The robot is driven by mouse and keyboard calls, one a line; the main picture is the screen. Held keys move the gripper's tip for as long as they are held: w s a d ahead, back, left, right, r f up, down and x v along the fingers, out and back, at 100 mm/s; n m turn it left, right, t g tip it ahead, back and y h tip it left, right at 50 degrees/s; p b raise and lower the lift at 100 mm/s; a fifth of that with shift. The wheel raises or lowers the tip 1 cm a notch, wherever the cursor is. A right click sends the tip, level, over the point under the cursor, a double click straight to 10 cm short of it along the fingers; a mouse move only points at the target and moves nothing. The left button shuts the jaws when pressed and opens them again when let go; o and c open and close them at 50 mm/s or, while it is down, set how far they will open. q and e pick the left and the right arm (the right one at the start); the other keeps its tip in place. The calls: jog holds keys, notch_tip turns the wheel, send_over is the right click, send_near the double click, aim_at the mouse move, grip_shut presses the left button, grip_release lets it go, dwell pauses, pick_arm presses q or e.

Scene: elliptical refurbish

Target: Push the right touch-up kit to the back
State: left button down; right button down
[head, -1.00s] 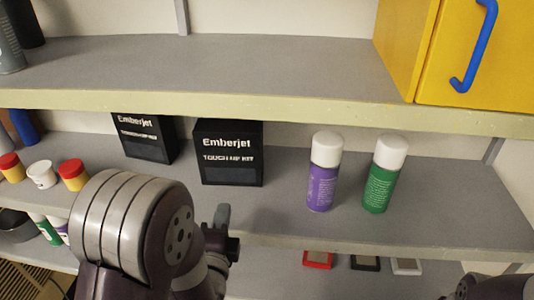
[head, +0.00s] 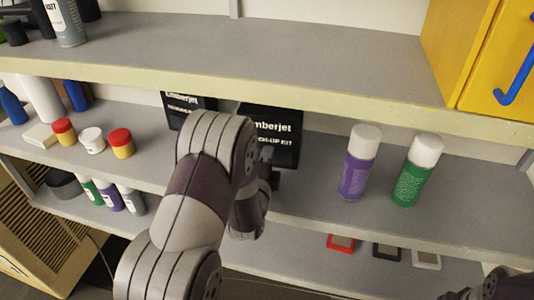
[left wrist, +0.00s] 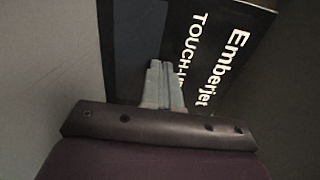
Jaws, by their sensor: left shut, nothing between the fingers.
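The right touch-up kit (head: 286,128) is a black box with white "Emberjet" lettering on the middle shelf, partly hidden by my left arm in the head view. The left touch-up kit (head: 178,106), a similar black box, stands to its left. In the left wrist view the right kit's front face (left wrist: 215,50) fills the upper middle. My left gripper (left wrist: 162,68) is shut and empty, its fingertips in front of the kit's face, touching it or very close; I cannot tell which. In the head view the gripper (head: 272,180) is mostly behind my arm.
A purple spray can (head: 357,165) and a green one (head: 416,172) stand to the right of the kit. Small jars (head: 92,140) stand at the left. The upper shelf (head: 300,75) overhangs the kits. The shelf between kit and purple can is clear.

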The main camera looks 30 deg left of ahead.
pick_arm(q)
jog(key=shift+w+f, duration=0.1)
jog(key=shift+w, duration=0.05)
jog(key=b+x, duration=0.5)
jog(key=x, duration=0.2)
jog(key=shift+w+a+f, duration=0.1)
jog(key=shift+w, duration=0.3)
jog(key=shift+w+a, duration=0.1)
jog(key=shift+w, duration=0.1)
jog(key=shift+r, duration=0.25)
jog(key=shift+f, duration=0.1)
